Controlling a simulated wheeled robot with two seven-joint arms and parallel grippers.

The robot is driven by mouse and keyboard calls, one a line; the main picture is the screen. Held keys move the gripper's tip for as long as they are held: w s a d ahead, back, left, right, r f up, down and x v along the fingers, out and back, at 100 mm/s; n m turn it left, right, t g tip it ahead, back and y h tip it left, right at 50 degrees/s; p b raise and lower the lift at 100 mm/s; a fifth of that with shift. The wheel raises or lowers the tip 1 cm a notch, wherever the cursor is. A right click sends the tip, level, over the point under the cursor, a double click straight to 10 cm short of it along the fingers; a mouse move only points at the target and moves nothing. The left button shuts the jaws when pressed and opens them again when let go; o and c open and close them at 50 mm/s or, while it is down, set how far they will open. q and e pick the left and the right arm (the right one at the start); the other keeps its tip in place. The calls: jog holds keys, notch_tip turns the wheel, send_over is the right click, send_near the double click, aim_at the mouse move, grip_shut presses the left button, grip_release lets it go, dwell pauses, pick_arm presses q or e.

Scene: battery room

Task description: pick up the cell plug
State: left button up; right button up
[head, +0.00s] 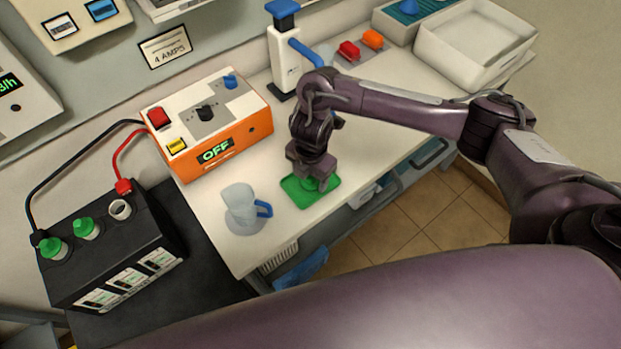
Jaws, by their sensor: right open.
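A small green cell plug (323,184) shows in part on a green mat (294,190) near the front edge of the white bench. My right gripper (314,178) points down right over the mat, open, its fingers at the plug and hiding much of it. I cannot tell whether they touch it. The black battery (120,250) at the left has two green plugs (86,228) in its top and one open cell hole (120,209). My left gripper is not in view.
A clear jug (240,205) with a blue handle stands left of the mat. An orange and white charger box (205,120) reading OFF sits behind it. A blue-topped white device (285,55), red and orange clips (349,50) and a white tray (470,45) stand farther back.

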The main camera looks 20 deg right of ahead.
jog(key=c, duration=0.7)
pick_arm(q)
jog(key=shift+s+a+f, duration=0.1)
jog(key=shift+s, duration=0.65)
pick_arm(e)
jog(key=shift+r, duration=0.1)
